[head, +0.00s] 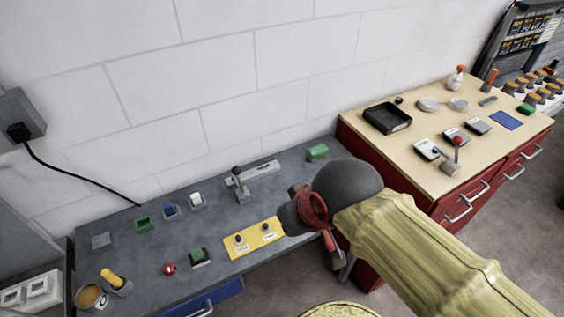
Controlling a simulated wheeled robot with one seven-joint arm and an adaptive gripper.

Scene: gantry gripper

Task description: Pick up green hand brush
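Several small green things are in the head view, and I cannot tell for certain which is the hand brush. A green block with a dark and pale side (198,257) lies near the front of the grey bench. A green block (318,152) lies at the bench's back right. A green tray-like piece (145,224) lies at the left. Another small green item (525,109) is on the far right table. My gripper (332,250), red and dark, hangs over the bench's right front edge, apart from all of these. Its fingertips are partly hidden, so its opening is unclear.
The grey bench (130,255) also bears a yellow panel (253,238), a lever on a grey base (238,184), a red button (169,269) and cups (91,297). A red cabinet with a wooden top (405,150) stands at the right, bearing a black tray (387,118).

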